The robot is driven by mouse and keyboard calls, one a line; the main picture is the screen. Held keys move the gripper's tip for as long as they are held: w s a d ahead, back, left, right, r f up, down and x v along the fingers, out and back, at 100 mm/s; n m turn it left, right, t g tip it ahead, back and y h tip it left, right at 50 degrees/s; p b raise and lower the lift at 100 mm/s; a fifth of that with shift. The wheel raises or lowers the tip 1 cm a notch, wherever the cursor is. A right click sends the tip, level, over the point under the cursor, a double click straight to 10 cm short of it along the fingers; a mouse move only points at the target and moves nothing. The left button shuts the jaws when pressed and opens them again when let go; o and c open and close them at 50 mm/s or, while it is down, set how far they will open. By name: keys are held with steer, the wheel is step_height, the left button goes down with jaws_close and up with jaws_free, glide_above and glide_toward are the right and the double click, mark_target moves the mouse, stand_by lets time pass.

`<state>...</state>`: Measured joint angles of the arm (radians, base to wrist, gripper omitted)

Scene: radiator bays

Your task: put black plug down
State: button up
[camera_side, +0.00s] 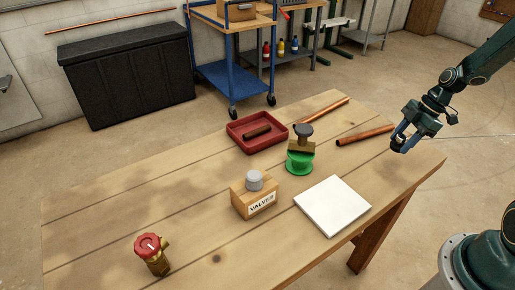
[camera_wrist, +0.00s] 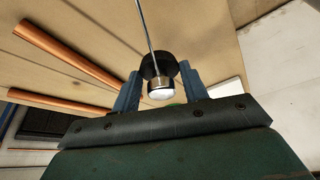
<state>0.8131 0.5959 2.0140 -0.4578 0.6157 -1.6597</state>
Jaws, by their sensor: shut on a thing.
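My gripper (camera_side: 399,145) is raised above the right end of the wooden table. In the wrist view, its blue fingers (camera_wrist: 158,84) are shut on the black plug (camera_wrist: 158,66), a dark round piece with a shiny silver, white-ended part. A thin grey rod runs up from it in that view. In the side view the plug is mostly hidden by the fingers.
A white square plate (camera_side: 332,206) lies at the table's right front. A red-handled valve (camera_side: 151,247) stands front left.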

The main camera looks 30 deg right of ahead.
mark_target(394, 159)
steer(key=shift+f, duration=2.2)
steer(key=shift+f, duration=0.15)
steer(key=o, duration=1)
steer(key=v, duration=1.2)
steer(key=shift+r, duration=0.2)
